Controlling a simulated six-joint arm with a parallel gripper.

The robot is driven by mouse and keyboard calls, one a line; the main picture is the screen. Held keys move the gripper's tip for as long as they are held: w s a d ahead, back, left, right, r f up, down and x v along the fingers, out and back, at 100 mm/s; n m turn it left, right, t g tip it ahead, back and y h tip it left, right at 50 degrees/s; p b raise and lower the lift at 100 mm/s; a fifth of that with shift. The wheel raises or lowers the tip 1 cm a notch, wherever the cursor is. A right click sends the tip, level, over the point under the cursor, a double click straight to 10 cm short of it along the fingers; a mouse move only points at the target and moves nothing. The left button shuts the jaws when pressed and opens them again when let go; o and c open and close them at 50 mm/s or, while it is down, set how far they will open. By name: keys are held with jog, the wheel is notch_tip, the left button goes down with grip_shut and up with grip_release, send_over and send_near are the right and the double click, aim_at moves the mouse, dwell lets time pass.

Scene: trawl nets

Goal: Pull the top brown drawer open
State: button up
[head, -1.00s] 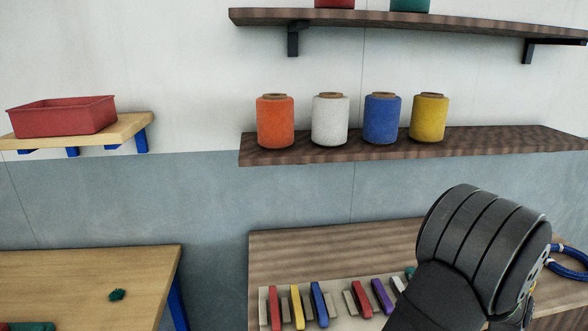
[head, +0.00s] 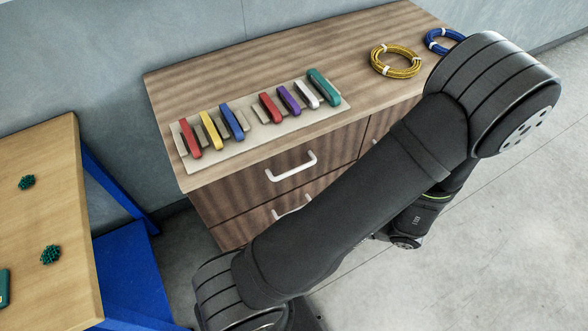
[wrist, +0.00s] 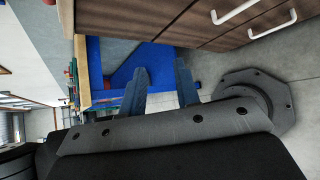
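The top brown drawer (head: 325,155) is in the wooden cabinet below its worktop. It looks closed, its front flush with the cabinet, and its white bar handle (head: 291,167) is in clear view. In the wrist view my gripper (wrist: 162,82) is open and empty, its two fingers apart with a gap between them. The fingers are away from the drawer fronts (wrist: 200,32), which show at the upper right with a white handle (wrist: 235,13). I cannot tell which drawer that handle belongs to. In the head view my gripper is not visible; my arm crosses in front of the cabinet.
A lower drawer's handle (head: 292,206) is partly covered by my arm. Colored netting tools lie on a pale mat (head: 222,157) on the worktop, with a yellow rope coil (head: 397,60) and a blue one (head: 444,40). A wooden table (head: 45,215) stands at left. Floor is clear at right.

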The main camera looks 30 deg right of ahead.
jog(key=a+m+t+h, duration=0.1)
jog(key=m+t+h, duration=0.15)
jog(key=m, duration=0.25)
jog(key=m+t+h, duration=0.3)
jog(key=m+h, duration=0.2)
jog(key=m, duration=0.4)
send_near(294, 169)
jog(key=shift+f+x, duration=0.15)
jog(key=shift+x, duration=2.35)
jog(key=shift+f+x, duration=0.2)
jog(key=shift+x, duration=2.35)
jog(key=shift+s, duration=0.1)
grip_shut()
